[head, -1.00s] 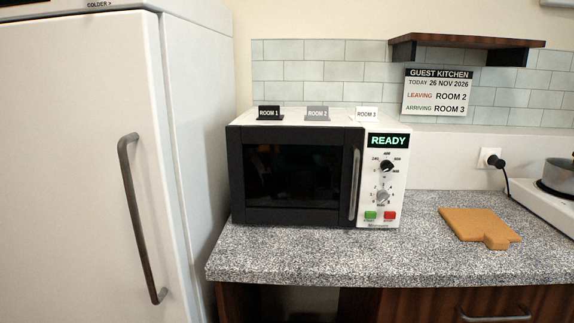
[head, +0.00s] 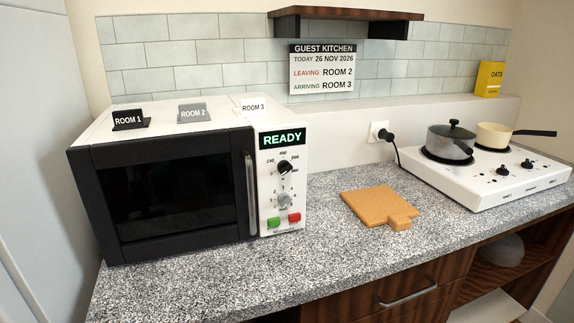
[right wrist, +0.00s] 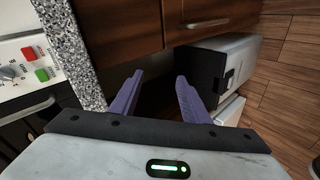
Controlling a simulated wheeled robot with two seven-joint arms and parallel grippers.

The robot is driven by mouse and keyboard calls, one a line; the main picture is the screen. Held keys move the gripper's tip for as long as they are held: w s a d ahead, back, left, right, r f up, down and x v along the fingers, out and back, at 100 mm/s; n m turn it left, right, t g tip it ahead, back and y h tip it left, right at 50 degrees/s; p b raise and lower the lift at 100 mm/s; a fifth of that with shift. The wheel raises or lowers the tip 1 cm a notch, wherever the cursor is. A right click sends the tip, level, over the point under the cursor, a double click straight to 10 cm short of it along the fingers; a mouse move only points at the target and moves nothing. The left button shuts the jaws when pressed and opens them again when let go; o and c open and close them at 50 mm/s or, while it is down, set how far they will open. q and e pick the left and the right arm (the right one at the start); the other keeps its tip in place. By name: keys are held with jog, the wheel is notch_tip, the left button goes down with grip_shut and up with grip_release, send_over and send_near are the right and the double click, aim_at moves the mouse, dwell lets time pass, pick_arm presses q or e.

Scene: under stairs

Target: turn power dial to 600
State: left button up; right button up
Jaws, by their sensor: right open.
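The microwave (head: 82,203) stands on the speckled counter at the left of the head view, its door closed and its display (head: 282,139) reading READY. The black power dial (head: 285,167) is the upper knob on its white panel, ringed by small numbers; its exact setting is too small to read. A grey lower dial (head: 284,200) sits below it, above a green and a red button. My right gripper (right wrist: 160,88) shows in the right wrist view, open and empty, apart from the microwave panel at that view's left edge. My left gripper is not in view.
A wooden board (head: 372,207) lies on the counter right of the microwave. A hob (head: 490,186) with a pot and a pan stands farther right. Room cards stand on the microwave. A wall shelf (head: 345,13) hangs above. The counter's front middle is clear.

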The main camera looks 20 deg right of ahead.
jog(key=w+d+r+n+t+h+p, duration=0.1)
jog(key=w+r+n+t, duration=0.15)
jog(key=r+n, duration=0.5)
jog(key=w+d+r+n+t+h+p, duration=0.1)
jog(key=w+d+r+n, duration=0.2)
jog(key=r, duration=0.8)
jog(key=n+t+y, duration=0.1)
jog(key=n+t, duration=0.3)
jog(key=n, duration=1.2)
send_near(286, 169)
jog(key=w, duration=0.8)
jog(key=shift+a+p, duration=0.1)
jog(key=shift+p, duration=0.25)
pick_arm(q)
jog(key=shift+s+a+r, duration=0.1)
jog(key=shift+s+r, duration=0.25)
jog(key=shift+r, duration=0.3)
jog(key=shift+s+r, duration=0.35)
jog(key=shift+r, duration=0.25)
pick_arm(e)
jog(key=c, duration=1.1)
